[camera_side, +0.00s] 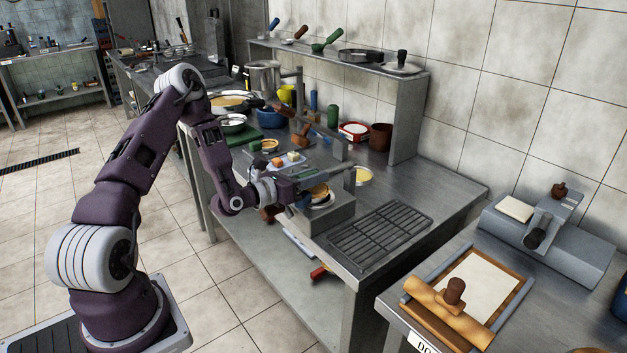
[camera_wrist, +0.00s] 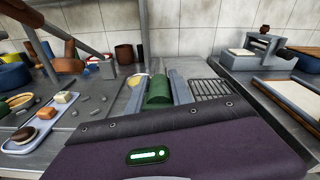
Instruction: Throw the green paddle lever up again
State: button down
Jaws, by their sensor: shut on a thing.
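My gripper (camera_side: 328,173) is low over a grey metal block (camera_side: 335,215) near the front of the steel counter. In the wrist view, its two grey fingers (camera_wrist: 159,92) stand on either side of the green paddle lever (camera_wrist: 158,88) and are shut on it. The fingers and wrist hide most of the lever, and I cannot tell its tilt or its pivot. A round, yellow-brown item (camera_side: 319,192) shows on the block just below the gripper.
A slotted grate (camera_side: 380,235) lies right of the block. A tray with small food pieces (camera_wrist: 45,118) lies to the left. A wall shelf (camera_side: 335,62) stands behind. A second table (camera_side: 560,318) at right holds a board and roller.

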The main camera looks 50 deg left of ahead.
jog(key=r+g, duration=0.1)
jog(key=w+r+g, duration=0.1)
jog(key=r+g, duration=0.2)
jog(key=r, duration=0.1)
jog(key=shift+w+r, duration=0.15)
jog(key=shift+w, duration=0.1)
jog(key=shift+w+r+g, duration=0.4)
jog(key=shift+r+g, duration=0.15)
jog(key=shift+g, duration=0.2)
jog(key=shift+w+r+g, duration=0.35)
jog(key=shift+r+g, duration=0.15)
jog(key=shift+g, duration=0.25)
jog(key=c, duration=1.1)
grip_release()
jog(key=shift+c, duration=0.2)
jog(key=v, duration=0.7)
jog(key=shift+r, duration=0.1)
